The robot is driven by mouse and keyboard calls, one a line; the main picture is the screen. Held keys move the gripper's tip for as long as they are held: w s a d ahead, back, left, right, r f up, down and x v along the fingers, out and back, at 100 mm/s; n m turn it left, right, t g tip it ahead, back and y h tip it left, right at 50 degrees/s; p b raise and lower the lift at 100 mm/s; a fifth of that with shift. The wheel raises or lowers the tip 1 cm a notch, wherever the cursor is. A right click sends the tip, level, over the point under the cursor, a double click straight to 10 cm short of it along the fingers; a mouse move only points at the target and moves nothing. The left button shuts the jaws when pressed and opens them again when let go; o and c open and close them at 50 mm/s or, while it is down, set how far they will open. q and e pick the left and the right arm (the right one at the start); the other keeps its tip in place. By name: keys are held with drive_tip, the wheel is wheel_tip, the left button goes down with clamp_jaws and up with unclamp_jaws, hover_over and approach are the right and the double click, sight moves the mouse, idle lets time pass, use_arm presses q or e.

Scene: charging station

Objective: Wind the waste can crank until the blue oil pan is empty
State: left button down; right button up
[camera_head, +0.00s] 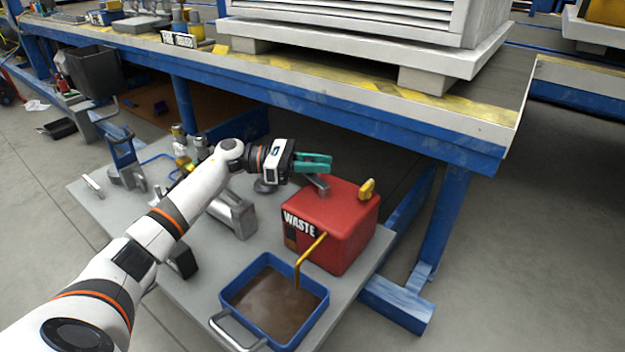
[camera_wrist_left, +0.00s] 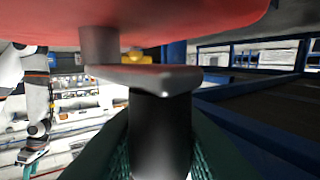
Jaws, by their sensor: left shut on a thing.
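The red waste can (camera_head: 345,235) stands on the grey board, its WASTE label facing front. Its underside or top face also fills the upper edge of the left wrist view (camera_wrist_left: 190,22). The grey crank arm (camera_head: 319,185) sits on the can's top. My left gripper (camera_head: 326,163) is shut on the crank's black handle (camera_wrist_left: 160,132), between its green fingers. The blue oil pan (camera_head: 321,300) lies in front of the can and holds brown oil. A yellow pipe (camera_head: 309,249) runs from the can into the pan. My right gripper (camera_wrist_left: 33,158) shows small in the left wrist view; its jaws are unclear.
The blue workbench (camera_head: 400,124) overhangs just behind the can, with a blue leg (camera_head: 452,205) to its right. Metal fittings (camera_head: 235,215) stand on the board left of the can. A yellow knob (camera_head: 367,189) tops the can's right side. Floor at right is clear.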

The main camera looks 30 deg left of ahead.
use_arm(q)
drive_tip(key=m+g, duration=0.1)
drive_tip(key=m+g+h, duration=0.1)
drive_tip(key=w+g, duration=0.1)
drive_tip(key=g, duration=0.1)
drive_tip(key=shift+d+r+m+b, duration=0.1)
drive_tip(key=shift+d+m+b, duration=0.2)
drive_tip(key=shift+d+m, duration=0.1)
drive_tip(key=shift+w+d+m+g+h, duration=0.15)
drive_tip(key=shift+d+m+g, duration=0.1)
drive_tip(key=shift+m+g, duration=0.7)
drive_tip(key=shift+d+m+g+h, duration=0.2)
drive_tip(key=shift+m+g, duration=0.25)
drive_tip(key=shift+g, duration=0.9)
drive_tip(key=shift+d+f+m+g, duration=0.25)
drive_tip(key=shift+m+g, duration=0.15)
drive_tip(key=shift+g, duration=0.4)
drive_tip(key=c, duration=1.2)
unclamp_jaws()
drive_tip(key=shift+r, duration=0.1)
drive_tip(key=shift+c, duration=0.2)
drive_tip(key=shift+a+n+t, duration=0.25)
drive_tip(key=shift+n+t, duration=0.05)
drive_tip(key=shift+t, duration=0.3)
